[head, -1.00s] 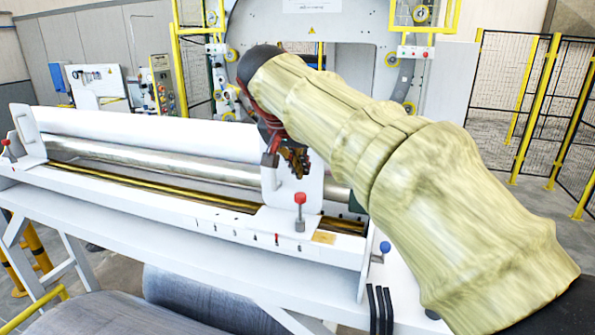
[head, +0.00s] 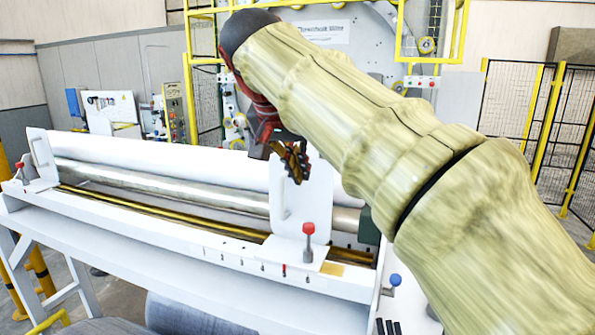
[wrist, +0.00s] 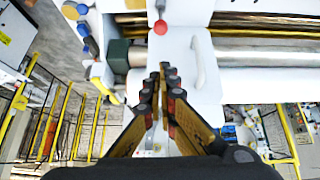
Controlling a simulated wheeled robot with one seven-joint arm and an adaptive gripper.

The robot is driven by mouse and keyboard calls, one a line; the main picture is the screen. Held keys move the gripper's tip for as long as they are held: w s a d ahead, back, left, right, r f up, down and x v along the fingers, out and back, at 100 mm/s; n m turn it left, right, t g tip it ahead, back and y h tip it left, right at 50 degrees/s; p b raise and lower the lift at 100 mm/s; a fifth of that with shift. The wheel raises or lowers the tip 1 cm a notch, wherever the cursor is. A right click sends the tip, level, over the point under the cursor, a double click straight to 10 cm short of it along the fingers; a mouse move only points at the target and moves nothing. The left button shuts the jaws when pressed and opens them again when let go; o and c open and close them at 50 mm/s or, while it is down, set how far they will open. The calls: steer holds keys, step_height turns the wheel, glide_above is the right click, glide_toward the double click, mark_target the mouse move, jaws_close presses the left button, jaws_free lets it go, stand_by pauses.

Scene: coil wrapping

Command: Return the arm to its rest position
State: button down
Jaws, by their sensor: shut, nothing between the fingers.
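My gripper (head: 293,162) hangs at the end of my cream-covered arm in the head view, in front of the upper part of a white upright plate on the long white bench. In the wrist view my gripper (wrist: 160,78) points at that white plate (wrist: 200,80), with its two fingers close together and nothing between them. Whether the fingertips touch the plate cannot be told. My arm reaches in from the right side of the head view.
The white bench (head: 150,228) carries a long metal roller (head: 150,181). A red-topped clamp (head: 308,229) and a blue knob (head: 395,280) stand near its right end. A large ring machine with yellow guards (head: 428,46) and a mesh fence (head: 512,100) stand behind.

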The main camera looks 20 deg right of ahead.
steer(key=s+a+f+n+y+b, duration=0.15)
steer(key=f+n, duration=0.25)
steer(key=f, duration=0.4)
steer(key=a+f+n+y+b, duration=0.1)
steer(key=a+f+n, duration=0.2)
steer(key=f, duration=0.6)
steer(key=s+d+f+b, duration=0.2)
steer(key=s+f+b, duration=0.4)
steer(key=f, duration=0.6)
steer(key=s+d+f+y+b, duration=0.1)
steer(key=s+d+f+b, duration=0.1)
steer(key=s+f+b, duration=0.5)
steer(key=s+d+f+y+b, duration=0.1)
steer(key=s+d+f+b, duration=0.1)
steer(key=s+f+b, duration=0.4)
steer(key=shift+s+d+f, duration=0.35)
steer(key=shift+s+f, duration=2.3)
steer(key=shift+f, duration=3.7)
